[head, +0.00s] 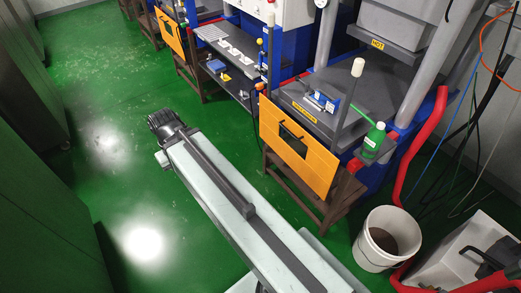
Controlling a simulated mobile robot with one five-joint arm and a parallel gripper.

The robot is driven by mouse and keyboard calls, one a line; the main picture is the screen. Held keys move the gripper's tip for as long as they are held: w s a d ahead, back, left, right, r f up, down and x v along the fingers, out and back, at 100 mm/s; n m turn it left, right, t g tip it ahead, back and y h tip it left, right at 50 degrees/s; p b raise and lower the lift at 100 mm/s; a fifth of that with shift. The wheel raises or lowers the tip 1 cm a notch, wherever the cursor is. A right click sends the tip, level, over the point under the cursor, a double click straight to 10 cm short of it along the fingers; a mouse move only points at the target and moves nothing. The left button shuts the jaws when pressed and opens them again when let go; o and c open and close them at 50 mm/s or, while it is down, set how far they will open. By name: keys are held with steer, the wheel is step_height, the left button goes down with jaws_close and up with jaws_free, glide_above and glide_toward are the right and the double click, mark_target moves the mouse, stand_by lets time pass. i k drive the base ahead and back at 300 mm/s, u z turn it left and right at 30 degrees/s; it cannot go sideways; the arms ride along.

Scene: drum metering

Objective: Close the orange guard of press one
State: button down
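An orange guard (298,152) with a black handle and a rectangular window hangs at the front of the nearest press, below its bed. The press opening above it is uncovered. A second orange guard (171,35) hangs low on another press farther back. No number is readable, so I cannot tell which is press one. My pale arm reaches from the bottom toward the middle left. The dark piece at its far end seems to be my gripper (166,123), well left of the nearest guard and apart from it. Its fingers are too small and dark to make out.
A green bottle (374,139) stands at the nearest press's right front corner. A white bucket (383,239) and red hoses (416,148) are at the right. Dark cabinets (40,200) line the left. The green floor (105,100) between is clear.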

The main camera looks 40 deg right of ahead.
mark_target(318, 171)
steer(key=u, duration=0.3)
steer(key=i, duration=1)
steer(key=u, duration=0.05)
